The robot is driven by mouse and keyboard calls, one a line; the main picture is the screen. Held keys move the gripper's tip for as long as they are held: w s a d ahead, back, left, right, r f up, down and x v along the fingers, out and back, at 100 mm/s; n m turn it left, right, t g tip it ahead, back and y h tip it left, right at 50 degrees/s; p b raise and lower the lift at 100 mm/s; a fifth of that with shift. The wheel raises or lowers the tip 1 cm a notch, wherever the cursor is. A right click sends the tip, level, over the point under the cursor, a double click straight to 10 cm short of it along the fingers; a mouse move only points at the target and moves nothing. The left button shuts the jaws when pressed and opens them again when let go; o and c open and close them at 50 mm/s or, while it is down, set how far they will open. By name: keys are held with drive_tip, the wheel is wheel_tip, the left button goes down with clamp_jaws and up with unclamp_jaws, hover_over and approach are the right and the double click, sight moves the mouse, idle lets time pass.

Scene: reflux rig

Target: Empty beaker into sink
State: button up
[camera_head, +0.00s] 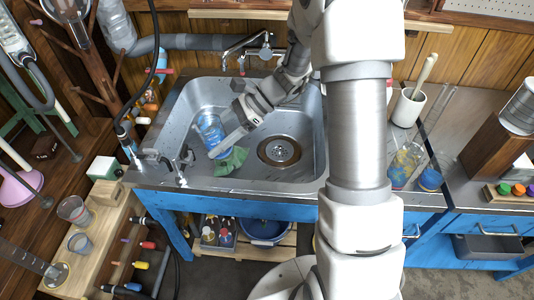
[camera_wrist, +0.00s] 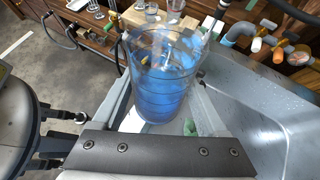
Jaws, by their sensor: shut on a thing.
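The clear glass beaker (camera_head: 209,128) holds blue liquid and is over the left part of the metal sink basin (camera_head: 185,120). My gripper (camera_head: 222,143) reaches in from the right and is shut on the beaker. In the wrist view, the beaker (camera_wrist: 160,75) stands between the two fingers of my gripper (camera_wrist: 163,95), with its rim toward the top of the picture and blue showing through its wall. I cannot tell its exact tilt or its height above the basin floor. The round drain (camera_head: 279,151) lies to the right of the beaker.
A crumpled green cloth (camera_head: 230,160) lies in the basin just below the beaker. The faucet (camera_head: 250,50) stands at the back edge, and small taps (camera_head: 183,160) are at the left front corner. Glassware (camera_head: 408,160) stands on the right counter. Cups (camera_head: 73,209) stand on the left wooden bench.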

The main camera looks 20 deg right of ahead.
sight(227, 151)
drive_tip(key=s+f+n+g+h, duration=0.1)
drive_tip(key=n+g+h, duration=0.1)
drive_tip(key=n, duration=0.1)
drive_tip(key=s+f+n+g+h, duration=0.1)
drive_tip(key=n+g, duration=0.1)
drive_tip(key=n, duration=0.1)
drive_tip(key=s+d+f+n+g+h, duration=0.1)
drive_tip(key=s+f+n+g+h, duration=0.1)
drive_tip(key=n+g, duration=0.1)
drive_tip(key=shift+n+h+b, duration=0.3)
drive_tip(key=shift+n, duration=0.2)
drive_tip(key=d+n+h, duration=0.1)
drive_tip(key=n+h, duration=0.1)
drive_tip(key=n, duration=0.2)
drive_tip(key=d+f+n+h, duration=0.1)
drive_tip(key=d+n+h, duration=0.1)
drive_tip(key=n+h, duration=0.1)
drive_tip(key=d+n+h, duration=0.2)
drive_tip(key=n+h, duration=0.1)
drive_tip(key=n, duration=0.1)
drive_tip(key=shift+w+d+f+n+t+b, duration=0.1)
drive_tip(key=shift+w+f+n+t+b, duration=0.2)
drive_tip(key=shift+w+f+t+b, duration=0.1)
drive_tip(key=w+d+f+n+t+y+b, duration=0.1)
drive_tip(key=w+d+f+n+t+b, duration=0.6)
drive_tip(key=n, duration=1.1)
wheel_tip(227, 151, down, 3)
drive_tip(key=shift+w+d+f+y+b, duration=0.2)
drive_tip(key=shift+w+d+y+b, duration=0.1)
drive_tip(key=shift+w+d+b, duration=0.7)
